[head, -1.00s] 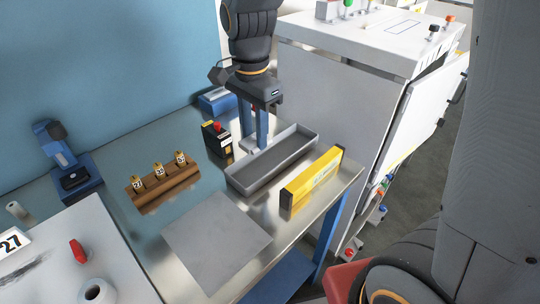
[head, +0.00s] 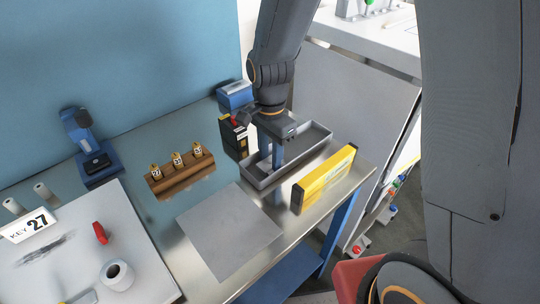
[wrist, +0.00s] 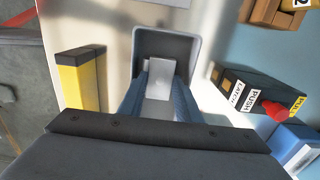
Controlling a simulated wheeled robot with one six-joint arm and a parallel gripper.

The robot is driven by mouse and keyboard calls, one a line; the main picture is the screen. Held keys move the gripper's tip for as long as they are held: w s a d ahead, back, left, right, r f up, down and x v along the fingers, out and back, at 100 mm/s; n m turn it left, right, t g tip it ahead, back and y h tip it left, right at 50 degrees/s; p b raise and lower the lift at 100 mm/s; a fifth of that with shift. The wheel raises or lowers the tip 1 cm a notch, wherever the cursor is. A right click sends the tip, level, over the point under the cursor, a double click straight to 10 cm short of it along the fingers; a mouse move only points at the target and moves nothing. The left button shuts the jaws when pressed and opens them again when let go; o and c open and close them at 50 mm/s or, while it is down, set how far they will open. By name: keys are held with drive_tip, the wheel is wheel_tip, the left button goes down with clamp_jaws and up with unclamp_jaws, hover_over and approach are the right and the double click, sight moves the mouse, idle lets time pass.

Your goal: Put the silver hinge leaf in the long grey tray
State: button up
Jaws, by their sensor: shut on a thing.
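The long grey tray (head: 262,184) stands on the metal bench, open side up. My gripper (head: 278,160) points down over the tray, with its blue fingers in front of the tray's inside. In the wrist view my gripper (wrist: 158,98) is shut on the silver hinge leaf (wrist: 158,90), a flat plate between the two fingers. The leaf lies across the view of the tray (wrist: 138,38). I cannot tell whether it touches the tray floor.
A yellow box (head: 324,179) stands close on the tray's right. A black latch box with a red button (head: 234,136) stands to the left. A blue box (head: 235,97) is behind.

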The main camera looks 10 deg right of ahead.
sight(270, 162)
drive_tip(key=shift+f, duration=0.1)
drive_tip(key=o, duration=0.8)
drive_tip(key=shift+o, duration=0.2)
wheel_tip(270, 162, up, 12)
drive_tip(key=b, duration=0.2)
